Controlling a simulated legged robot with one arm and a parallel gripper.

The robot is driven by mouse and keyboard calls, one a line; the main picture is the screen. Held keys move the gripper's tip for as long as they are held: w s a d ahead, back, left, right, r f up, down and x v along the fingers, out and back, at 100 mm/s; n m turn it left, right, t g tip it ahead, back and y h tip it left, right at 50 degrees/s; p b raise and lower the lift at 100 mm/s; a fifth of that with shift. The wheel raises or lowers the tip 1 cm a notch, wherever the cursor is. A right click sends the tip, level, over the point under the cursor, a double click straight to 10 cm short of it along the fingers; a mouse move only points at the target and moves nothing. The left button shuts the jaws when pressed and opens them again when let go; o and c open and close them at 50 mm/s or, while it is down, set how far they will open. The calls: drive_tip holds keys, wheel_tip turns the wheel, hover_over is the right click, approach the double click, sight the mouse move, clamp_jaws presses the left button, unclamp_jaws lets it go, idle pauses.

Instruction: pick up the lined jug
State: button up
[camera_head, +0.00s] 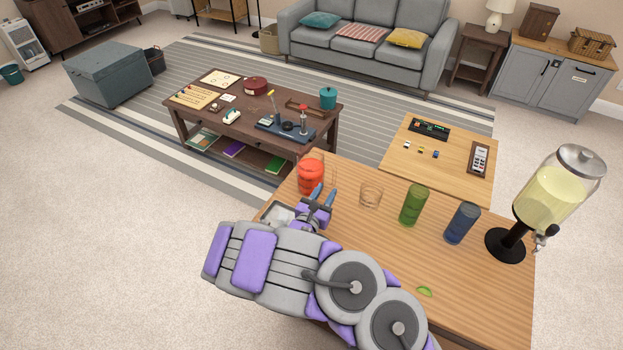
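A red, ribbed jug-like vessel (311,166) stands upright at the far left end of the wooden bar table. Horizontal lines run around it, and it is the closest match to the lined jug. My gripper (324,193) is just in front of it and slightly right, with its two blue fingers spread apart and nothing visible between them. I cannot tell whether a finger touches the vessel. My arm covers the table's left end, and a grey metal tray (275,213) is partly hidden behind it.
On the bar table (385,245) stand a clear glass (371,195), a green tumbler (413,206), a blue tumbler (461,223) and a drink dispenser (552,190). A lime wedge (424,291) lies near the front. A low wooden table (455,160) and a coffee table (335,125) stand beyond.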

sight(334, 177)
drive_tip(key=x, duration=0.3)
drive_tip(key=shift+w+d+b, duration=0.15)
drive_tip(key=shift+b, duration=0.2)
drive_tip(key=b+x, duration=0.1)
drive_tip(key=x, duration=0.3)
drive_tip(key=shift+w+f+b, duration=0.2)
drive_tip(key=shift+f+b, duration=0.05)
drive_tip(key=shift+b, duration=0.1)
drive_tip(key=shift+w+d+r, duration=0.1)
drive_tip(key=shift+w, duration=0.35)
drive_tip(key=shift+c, duration=0.4)
clamp_jaws()
